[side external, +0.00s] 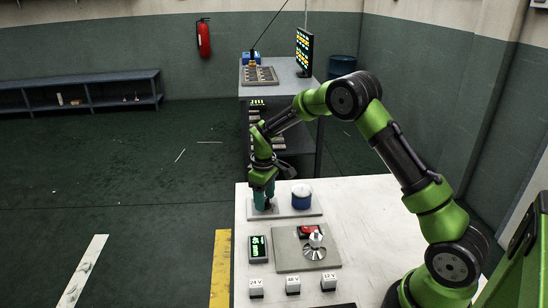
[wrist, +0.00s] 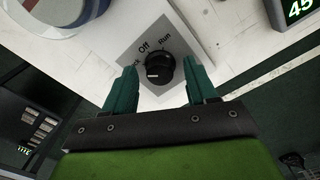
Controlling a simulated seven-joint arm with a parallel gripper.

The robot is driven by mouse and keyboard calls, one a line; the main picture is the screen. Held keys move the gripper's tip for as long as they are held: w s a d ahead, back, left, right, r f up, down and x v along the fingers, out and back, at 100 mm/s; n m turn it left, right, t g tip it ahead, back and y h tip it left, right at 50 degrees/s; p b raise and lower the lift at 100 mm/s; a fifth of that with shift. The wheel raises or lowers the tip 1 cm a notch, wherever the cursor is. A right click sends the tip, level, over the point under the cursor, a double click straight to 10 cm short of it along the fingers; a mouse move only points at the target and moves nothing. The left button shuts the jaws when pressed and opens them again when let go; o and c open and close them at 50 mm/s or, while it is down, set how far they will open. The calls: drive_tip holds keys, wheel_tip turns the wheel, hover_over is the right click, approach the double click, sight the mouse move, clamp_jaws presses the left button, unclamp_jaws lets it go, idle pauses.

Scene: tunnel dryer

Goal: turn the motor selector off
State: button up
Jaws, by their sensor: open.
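The motor selector (wrist: 159,68) is a black round knob with a pale mark on its lower left side. It sits on a grey plate (wrist: 126,47) printed "Off" and "Run", with a third label at left that I cannot fully read. I cannot tell for certain which label the mark points to. My gripper (wrist: 163,80) is open, with a teal finger on each side of the knob and a visible gap to it. In the side view my gripper (side external: 263,197) points down at the far left of the white table and hides the selector.
A blue jar with a white lid (side external: 301,197) stands close to the right of my gripper. A second bench (side external: 288,76) stands behind.

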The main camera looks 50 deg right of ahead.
drive_tip(key=c, duration=1.1)
drive_tip(key=shift+o, duration=0.2)
drive_tip(key=shift+m, duration=0.3)
drive_tip(key=m, duration=0.4)
drive_tip(key=shift+m, duration=2.6)
drive_tip(key=o, duration=1.1)
drive_tip(key=shift+c, duration=0.2)
